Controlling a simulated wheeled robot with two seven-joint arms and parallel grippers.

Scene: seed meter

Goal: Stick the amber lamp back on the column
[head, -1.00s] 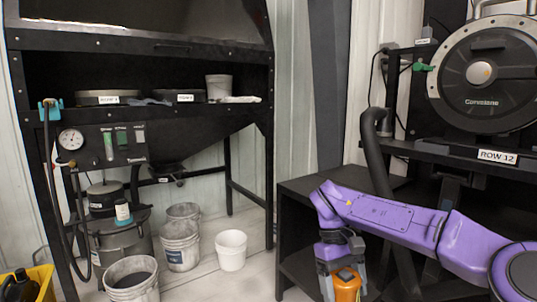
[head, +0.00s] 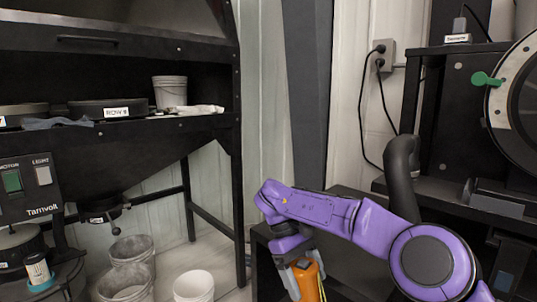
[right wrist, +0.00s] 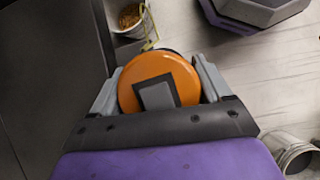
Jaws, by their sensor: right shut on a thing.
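The amber lamp (head: 309,280) is an orange rounded body held low in the head view. In the right wrist view the lamp (right wrist: 158,82) shows as an orange disc with a dark grey square on its face. My right gripper (head: 302,277) is shut on it, with one grey finger at each side. The lower part of the lamp is cut off by the head view's edge. A dark grey upright column (head: 308,90) stands behind my right arm; I cannot tell whether it is the lamp's column. My left gripper is out of view.
A black bench (head: 345,202) lies behind my right arm. A black hooded cabinet (head: 150,130) stands left, with buckets (head: 193,287) on the floor below. A round-drum machine (head: 515,95) is at the right. A thick black pipe (head: 402,180) rises near my arm.

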